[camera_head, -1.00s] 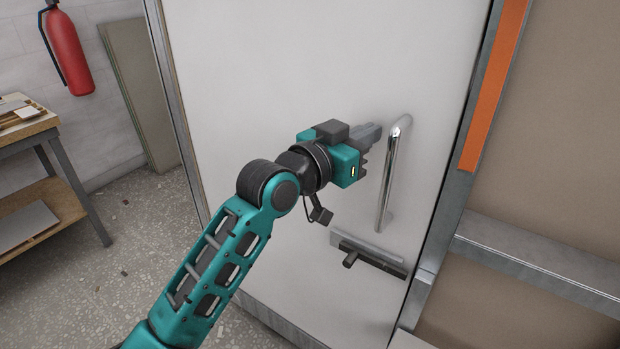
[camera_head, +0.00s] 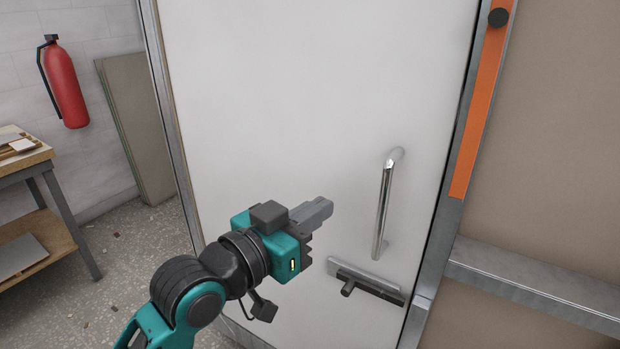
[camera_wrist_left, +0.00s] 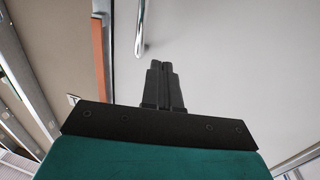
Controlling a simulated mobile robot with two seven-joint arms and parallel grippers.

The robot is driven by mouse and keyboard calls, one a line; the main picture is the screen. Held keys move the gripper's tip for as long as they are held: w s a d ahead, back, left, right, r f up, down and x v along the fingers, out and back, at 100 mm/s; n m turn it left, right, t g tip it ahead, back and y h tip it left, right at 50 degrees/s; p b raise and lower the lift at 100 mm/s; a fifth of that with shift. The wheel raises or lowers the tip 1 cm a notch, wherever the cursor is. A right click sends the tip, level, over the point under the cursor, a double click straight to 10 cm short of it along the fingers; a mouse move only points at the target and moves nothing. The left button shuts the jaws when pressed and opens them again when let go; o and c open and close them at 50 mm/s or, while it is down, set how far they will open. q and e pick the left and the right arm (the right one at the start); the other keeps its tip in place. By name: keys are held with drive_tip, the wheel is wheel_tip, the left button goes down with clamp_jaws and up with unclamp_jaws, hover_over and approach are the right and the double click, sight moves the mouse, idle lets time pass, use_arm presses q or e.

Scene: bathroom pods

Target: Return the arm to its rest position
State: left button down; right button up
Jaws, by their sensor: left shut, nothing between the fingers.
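My left arm comes in from the bottom left of the head view. Its gripper (camera_head: 322,212) is shut and empty, in front of the white door panel (camera_head: 300,100). The gripper is left of the chrome pull handle (camera_head: 383,205) and apart from it. In the left wrist view the two dark fingers (camera_wrist_left: 161,68) lie together with nothing between them. My right gripper is in neither view.
A latch (camera_head: 367,285) sits below the handle. A metal frame with an orange strip (camera_head: 482,105) and a ledge (camera_head: 540,275) are at the right. A red fire extinguisher (camera_head: 65,85) hangs on the left wall above a workbench (camera_head: 40,215). Speckled floor is open between bench and door.

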use_arm(q)
drive_tip(key=s+a+f+n+t+y, duration=0.1)
drive_tip(key=a+f+n+y, duration=0.15)
drive_tip(key=a+f, duration=0.45)
drive_tip(key=s+a+f+n+y, duration=0.1)
drive_tip(key=a+f+n+y, duration=0.15)
drive_tip(key=f, duration=0.75)
drive_tip(key=s+a+f+g+y, duration=0.1)
drive_tip(key=s+a+f+y, duration=0.2)
drive_tip(key=s+a+f, duration=0.3)
drive_tip(key=s+a+f+n+g+y, duration=0.1)
drive_tip(key=s+a+f+y, duration=0.2)
drive_tip(key=f, duration=0.8)
drive_tip(key=s+a, duration=0.2)
drive_tip(key=s, duration=0.2)
drive_tip(key=shift+s+a, duration=0.3)
drive_tip(key=shift+a, duration=0.05)
drive_tip(key=shift+f, duration=0.1)
